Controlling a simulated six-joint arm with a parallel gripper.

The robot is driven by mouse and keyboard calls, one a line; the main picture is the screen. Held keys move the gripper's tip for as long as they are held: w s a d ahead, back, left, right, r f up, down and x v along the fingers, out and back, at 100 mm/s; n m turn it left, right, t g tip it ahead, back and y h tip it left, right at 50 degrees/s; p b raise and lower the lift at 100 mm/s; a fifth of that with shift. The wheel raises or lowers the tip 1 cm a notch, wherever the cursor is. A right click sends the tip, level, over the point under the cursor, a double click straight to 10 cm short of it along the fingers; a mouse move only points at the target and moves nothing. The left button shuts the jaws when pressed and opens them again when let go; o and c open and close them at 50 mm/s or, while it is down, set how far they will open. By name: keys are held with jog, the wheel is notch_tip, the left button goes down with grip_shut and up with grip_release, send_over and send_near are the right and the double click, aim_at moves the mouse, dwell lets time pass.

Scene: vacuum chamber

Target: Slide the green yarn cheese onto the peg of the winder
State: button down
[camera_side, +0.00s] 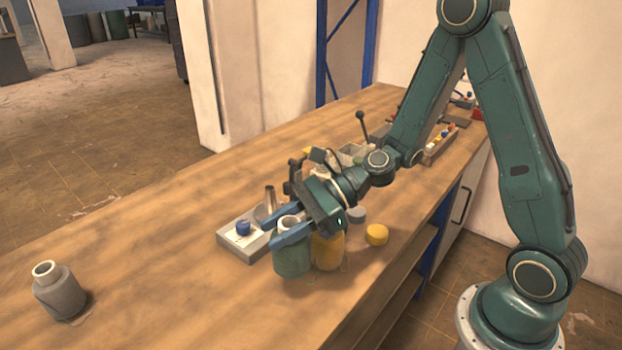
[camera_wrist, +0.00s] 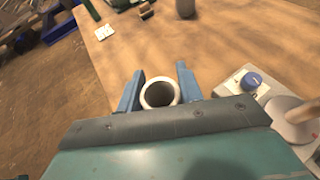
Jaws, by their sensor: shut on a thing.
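The green yarn cheese (camera_side: 291,262) is upright at the front of the wooden bench, with a pale tube end on top. My gripper (camera_side: 289,231) is shut on it, blue fingers on either side of the tube. In the wrist view the pale tube (camera_wrist: 160,92) shows between the fingers of my gripper (camera_wrist: 159,88); the green yarn is hidden there. I cannot tell whether the cheese touches the bench. The winder (camera_side: 236,243) is a pale box with a blue knob, just behind the cheese.
A yellow yarn cheese (camera_side: 328,252) stands close to the right of the green one.

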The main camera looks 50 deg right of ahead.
notch_tip(320, 180, up, 14)
dwell(0.6)
jog(key=shift+f, duration=0.1)
dwell(0.6)
jog(key=w+d+m+t+h, duration=0.2)
jog(key=w+d, duration=0.4)
jog(key=w, duration=0.3)
jog(key=w+d+f+m+t+h, duration=0.1)
jog(key=w+d+m+t, duration=0.1)
jog(key=w+d, duration=0.4)
jog(key=w+m, duration=0.1)
jog(key=w, duration=0.2)
jog(key=shift+f+h, duration=0.2)
jog(key=shift+h, duration=0.2)
jog(key=shift+s+f, duration=0.1)
jog(key=shift+f, duration=0.1)
jog(key=shift+f, duration=2.7)
jog(key=shift+f, duration=0.45)
jog(key=shift+f, duration=0.4)
jog(key=shift+f, duration=0.35)
